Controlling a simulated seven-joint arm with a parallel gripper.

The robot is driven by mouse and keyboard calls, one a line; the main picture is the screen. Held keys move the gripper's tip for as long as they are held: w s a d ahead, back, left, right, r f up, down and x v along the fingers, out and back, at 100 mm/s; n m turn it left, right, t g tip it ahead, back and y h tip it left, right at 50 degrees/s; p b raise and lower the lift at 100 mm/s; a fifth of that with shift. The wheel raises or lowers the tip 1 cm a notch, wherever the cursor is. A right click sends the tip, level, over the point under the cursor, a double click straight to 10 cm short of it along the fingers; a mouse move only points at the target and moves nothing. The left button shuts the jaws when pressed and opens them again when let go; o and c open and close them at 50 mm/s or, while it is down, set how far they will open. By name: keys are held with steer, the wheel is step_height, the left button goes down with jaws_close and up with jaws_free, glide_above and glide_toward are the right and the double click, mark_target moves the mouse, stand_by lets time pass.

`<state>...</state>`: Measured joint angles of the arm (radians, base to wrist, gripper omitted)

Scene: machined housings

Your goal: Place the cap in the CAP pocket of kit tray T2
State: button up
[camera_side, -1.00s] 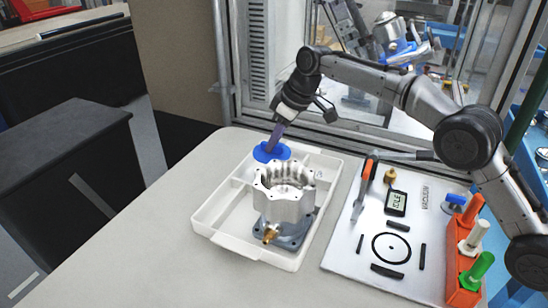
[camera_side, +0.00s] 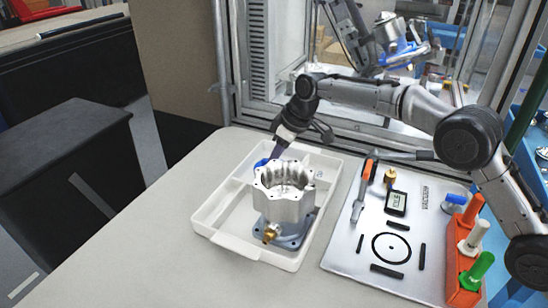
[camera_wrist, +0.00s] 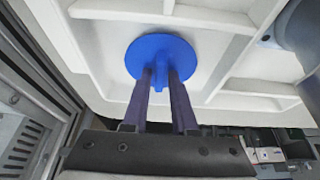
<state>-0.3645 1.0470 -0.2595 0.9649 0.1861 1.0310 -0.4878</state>
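The cap is a blue disc (camera_wrist: 165,48) with a small grip piece standing up from its middle. In the wrist view my gripper (camera_wrist: 161,76) has its two fingers closed on that piece. The disc lies over a compartment of the white kit tray (camera_wrist: 230,101); I cannot tell whether it touches the floor. In the side view only an edge of the cap (camera_side: 261,162) shows at the tray's far side. My gripper (camera_side: 274,158) reaches down there, its fingertips hidden behind the metal housing. No pocket label is readable on the tray (camera_side: 222,240).
The scalloped metal housing (camera_side: 284,205) stands in the tray on a grey base (camera_side: 292,236) with a brass fitting (camera_side: 270,233), close in front of my gripper. Right of the tray lies a light board (camera_side: 345,250) with tools and seals, beside an orange rack (camera_side: 463,250).

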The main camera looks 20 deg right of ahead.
steer(key=shift+o, duration=0.9)
steer(key=shift+r, duration=0.15)
steer(key=v, duration=1.2)
